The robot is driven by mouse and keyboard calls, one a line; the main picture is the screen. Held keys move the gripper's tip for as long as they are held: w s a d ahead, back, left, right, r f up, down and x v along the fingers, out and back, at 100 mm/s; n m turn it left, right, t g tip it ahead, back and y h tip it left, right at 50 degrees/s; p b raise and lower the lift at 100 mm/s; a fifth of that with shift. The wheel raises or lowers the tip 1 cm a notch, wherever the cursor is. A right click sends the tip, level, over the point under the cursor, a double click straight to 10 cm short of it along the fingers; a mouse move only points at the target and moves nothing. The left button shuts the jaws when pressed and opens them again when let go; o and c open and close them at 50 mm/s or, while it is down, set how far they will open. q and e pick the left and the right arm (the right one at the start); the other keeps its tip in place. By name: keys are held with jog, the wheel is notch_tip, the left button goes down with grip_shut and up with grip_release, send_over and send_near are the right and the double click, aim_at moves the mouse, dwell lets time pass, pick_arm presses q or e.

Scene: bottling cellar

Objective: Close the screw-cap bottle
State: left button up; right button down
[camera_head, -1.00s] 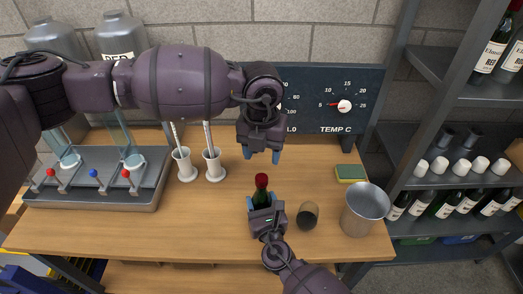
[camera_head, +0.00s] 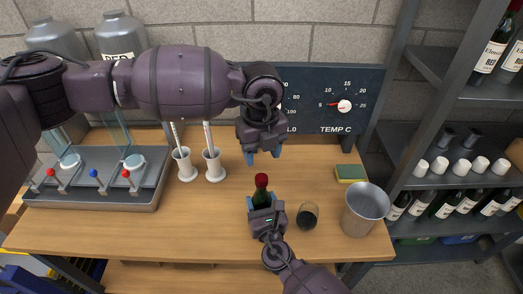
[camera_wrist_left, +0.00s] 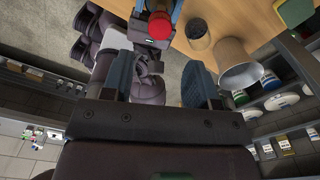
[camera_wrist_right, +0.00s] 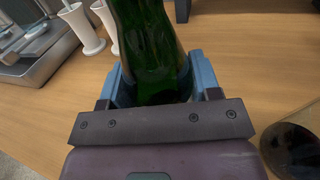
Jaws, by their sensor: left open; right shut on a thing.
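A dark green bottle (camera_head: 261,197) with a red cap (camera_head: 261,180) on its top stands upright on the wooden bench. My right gripper (camera_head: 260,203) is shut around its body, and the green glass (camera_wrist_right: 150,50) fills the space between the blue fingers in the right wrist view. My left gripper (camera_head: 263,159) is open and empty, above and behind the bottle in the head view. In the left wrist view the red cap (camera_wrist_left: 159,27) shows beyond the open fingers. I cannot tell how tightly the cap sits.
A dark cup (camera_head: 307,215) stands just right of the bottle, with a metal bucket (camera_head: 362,212) further right. A sponge (camera_head: 350,173) lies behind. Two white cylinders (camera_head: 214,167) and a metal filler tray (camera_head: 95,200) are left. The bench front left is clear.

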aim_at(261, 178)
pick_arm(q)
jog(key=shift+f, duration=4)
jog(key=shift+c, duration=0.5)
